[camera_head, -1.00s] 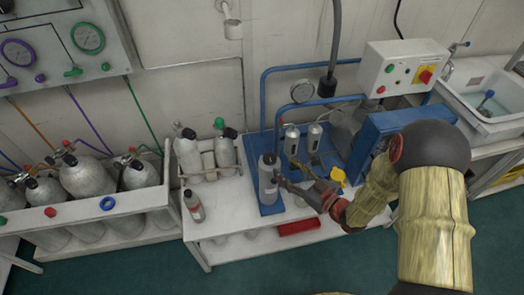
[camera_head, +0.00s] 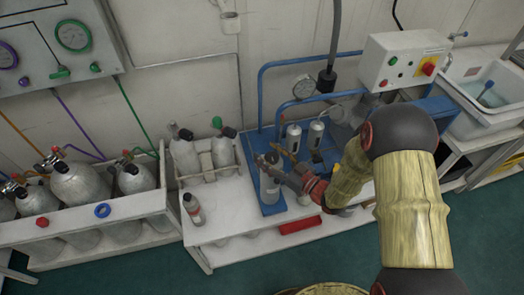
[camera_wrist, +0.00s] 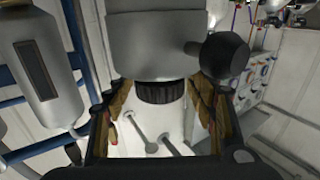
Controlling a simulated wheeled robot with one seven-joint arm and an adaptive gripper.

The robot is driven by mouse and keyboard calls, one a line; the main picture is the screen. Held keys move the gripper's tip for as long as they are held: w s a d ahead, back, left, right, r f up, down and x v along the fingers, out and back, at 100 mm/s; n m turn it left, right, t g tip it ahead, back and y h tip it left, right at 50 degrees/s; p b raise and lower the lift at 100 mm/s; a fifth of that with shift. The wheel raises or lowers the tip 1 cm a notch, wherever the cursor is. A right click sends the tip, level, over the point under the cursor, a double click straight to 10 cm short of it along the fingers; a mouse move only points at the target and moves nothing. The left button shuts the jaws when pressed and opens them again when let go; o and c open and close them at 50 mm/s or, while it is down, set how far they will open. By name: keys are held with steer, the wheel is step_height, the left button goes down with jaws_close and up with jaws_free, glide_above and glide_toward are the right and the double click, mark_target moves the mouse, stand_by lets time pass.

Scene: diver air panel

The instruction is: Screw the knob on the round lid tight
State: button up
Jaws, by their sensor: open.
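In the wrist view a wide grey round body (camera_wrist: 150,40), which I take for the lid, fills the top middle. A dark round knob (camera_wrist: 224,55) sticks out from its right side on a short stem. A black ribbed ring (camera_wrist: 160,92) sits under the body. My gripper (camera_wrist: 163,118) is open, with one finger left and one right of the ring; contact cannot be told. In the head view my gripper (camera_head: 277,168) is at the upper part of a grey cylinder (camera_head: 269,190) standing on the blue base; its top is partly hidden.
Two grey cylinders (camera_head: 293,138) stand close behind, with blue pipes (camera_head: 262,95) and a gauge (camera_head: 304,86). A rack with bottles (camera_head: 222,153) and a small bottle (camera_head: 193,209) stand left.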

steer(key=shift+b+x, duration=0.3)
steer(key=shift+x, duration=1.1)
steer(key=shift+c, duration=0.8)
steer(key=c, duration=1.1)
steer(key=shift+c, duration=0.6)
